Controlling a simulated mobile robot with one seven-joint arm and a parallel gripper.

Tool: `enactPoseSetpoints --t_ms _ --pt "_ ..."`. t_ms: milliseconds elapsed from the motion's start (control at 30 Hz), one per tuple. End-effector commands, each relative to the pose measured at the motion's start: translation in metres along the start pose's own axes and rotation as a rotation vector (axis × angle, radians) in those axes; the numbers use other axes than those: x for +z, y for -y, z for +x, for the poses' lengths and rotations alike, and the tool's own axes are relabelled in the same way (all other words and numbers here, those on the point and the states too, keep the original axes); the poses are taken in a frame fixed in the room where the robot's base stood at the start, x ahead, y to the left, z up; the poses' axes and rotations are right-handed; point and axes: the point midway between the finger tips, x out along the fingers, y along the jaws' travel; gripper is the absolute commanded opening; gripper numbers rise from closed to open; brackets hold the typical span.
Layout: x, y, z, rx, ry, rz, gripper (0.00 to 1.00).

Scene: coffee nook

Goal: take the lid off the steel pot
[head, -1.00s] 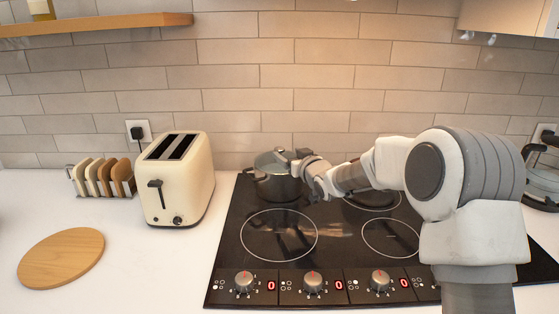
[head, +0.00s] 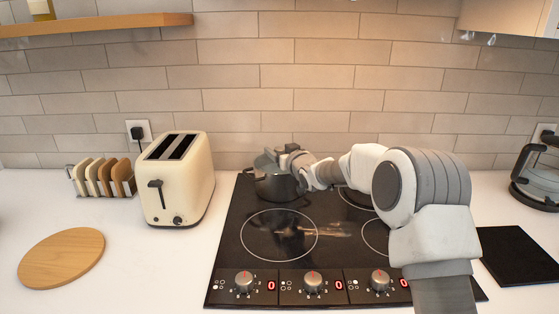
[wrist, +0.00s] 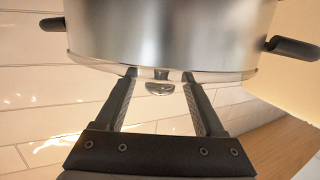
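The steel pot (head: 277,188) stands on the back left burner of the black hob. Its lid (head: 262,160) is on it, partly hidden by my gripper (head: 284,153). In the wrist view the picture is turned over, with the pot (wrist: 165,30) at the top and the lid rim below it. The lid's knob (wrist: 160,89) shows between the fingertips of my gripper (wrist: 159,75). The fingers are open, with a gap on each side of the knob. The pot's side handles (wrist: 293,48) stick out left and right.
A cream toaster (head: 178,180) stands left of the hob (head: 235,275), with a toast rack (head: 103,178) beyond. A round wooden board (head: 62,258) lies front left on bare counter. A kettle (head: 538,175) is far right, with a dark mat (head: 518,255) nearer. The tiled wall is close behind the pot.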

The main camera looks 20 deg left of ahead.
Motion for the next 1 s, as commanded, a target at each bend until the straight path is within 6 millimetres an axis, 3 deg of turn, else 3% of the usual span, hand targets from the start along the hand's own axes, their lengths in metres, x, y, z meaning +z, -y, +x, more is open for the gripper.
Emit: enactPoseSetpoints --t_ms 67,367,767,1000 --pt "0.0 0.0 0.0 0.0 0.0 0.0 0.55" --pt "0.0 0.0 0.0 0.0 0.0 0.0 0.01" --pt "-0.003 0.0 -0.001 0.0 -0.002 0.0 0.0" --pt "-0.023 0.0 -0.004 0.0 -0.005 0.0 0.0"
